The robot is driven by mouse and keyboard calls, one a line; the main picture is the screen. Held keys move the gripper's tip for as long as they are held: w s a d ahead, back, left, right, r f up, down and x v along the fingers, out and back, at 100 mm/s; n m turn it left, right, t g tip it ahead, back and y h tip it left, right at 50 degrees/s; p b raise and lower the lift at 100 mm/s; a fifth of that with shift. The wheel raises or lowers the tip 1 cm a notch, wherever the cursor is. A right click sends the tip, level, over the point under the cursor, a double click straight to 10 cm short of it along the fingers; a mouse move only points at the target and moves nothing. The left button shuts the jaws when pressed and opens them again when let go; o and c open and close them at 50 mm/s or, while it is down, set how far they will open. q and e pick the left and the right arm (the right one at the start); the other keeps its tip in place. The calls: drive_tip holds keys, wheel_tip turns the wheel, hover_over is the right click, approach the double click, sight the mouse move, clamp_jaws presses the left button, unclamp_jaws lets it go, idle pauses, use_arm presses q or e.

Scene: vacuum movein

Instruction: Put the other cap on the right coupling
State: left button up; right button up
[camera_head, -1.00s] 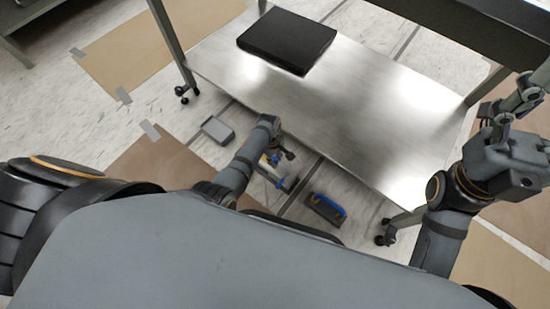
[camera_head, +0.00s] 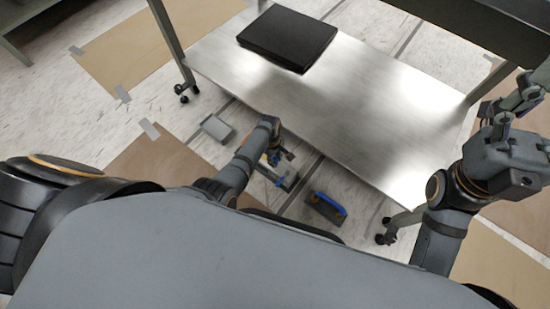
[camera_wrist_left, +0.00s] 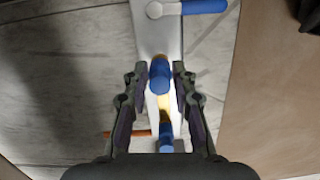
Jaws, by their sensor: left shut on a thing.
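My left gripper (camera_head: 279,157) reaches down over the floor in front of the steel shelf. In the left wrist view its two fingers (camera_wrist_left: 160,72) are shut on a blue cap (camera_wrist_left: 160,78). A brass-coloured coupling (camera_wrist_left: 163,103) shows just below the cap in that picture; whether they touch cannot be told. Another blue piece (camera_wrist_left: 166,132) lies in line below it, partly hidden by my wrist. A grey metal body (camera_wrist_left: 157,30) runs up behind, with a blue lever (camera_wrist_left: 203,6) at its top. My right gripper (camera_head: 517,110) is raised at the right, its fingers unclear.
A steel shelf (camera_head: 350,115) bears a flat black case (camera_head: 288,38). A grey open box (camera_head: 217,128) and a dark block with a blue handle (camera_head: 323,210) lie on the floor. An orange rod (camera_wrist_left: 127,134) shows beside the coupling. Cardboard sheets (camera_head: 160,170) cover parts of the floor.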

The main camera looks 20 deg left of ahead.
use_arm(q)
drive_tip(key=shift+f, duration=0.45)
idle(0.4)
drive_tip(key=shift+f+p, duration=0.15)
drive_tip(key=shift+p, duration=0.25)
idle(1.7)
drive_tip(key=shift+f, duration=0.1)
idle(0.4)
drive_tip(key=o, duration=0.8)
drive_tip(key=o, duration=0.5)
